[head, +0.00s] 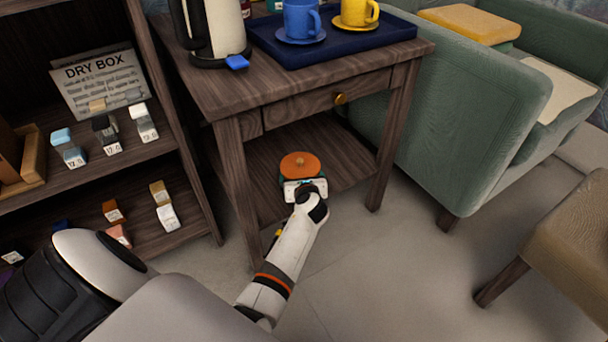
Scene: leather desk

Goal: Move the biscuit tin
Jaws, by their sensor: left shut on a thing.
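The biscuit tin (300,163) has a round orange lid with a small knob on top. It is at the lower shelf of the wooden side table, near the shelf's front edge. My left gripper (303,187) reaches in from the front and is shut on the tin. The gripper's body hides most of the tin's side and its underside, so I cannot tell whether the tin rests on the shelf or is held just above it. My right gripper is not in view.
The side table (210,91) has legs on both sides of my arm and a drawer (327,100) above. A blue tray (345,57) with cups and a kettle (213,30) stand on top. A bookshelf (175,160) is left, a green sofa (470,110) right.

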